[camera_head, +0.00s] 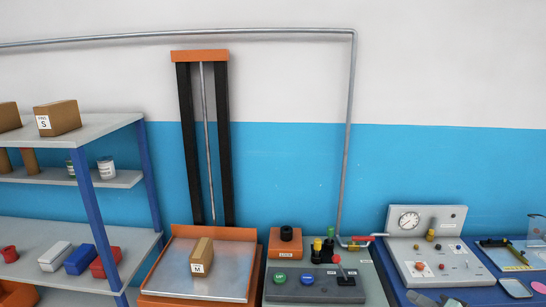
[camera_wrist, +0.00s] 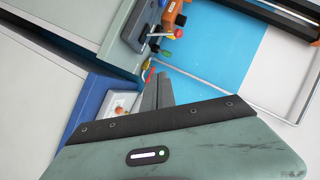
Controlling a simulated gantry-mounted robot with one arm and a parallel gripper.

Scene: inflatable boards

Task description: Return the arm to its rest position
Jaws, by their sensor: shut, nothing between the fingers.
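My gripper (camera_wrist: 158,90) shows in the wrist view as two grey fingers pressed together with nothing between them. The fingers are in the air in front of the benches and touch nothing that I can see. In the head view I cannot make out my arm or gripper with certainty.
A shelf (camera_head: 98,126) with boxes stands at left. Beside it is an orange lift (camera_head: 171,230) carrying a box marked M (camera_head: 201,257). A control box (camera_head: 315,285), a gauge panel (camera_head: 408,245) and a wall pipe (camera_head: 349,130) are to the right.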

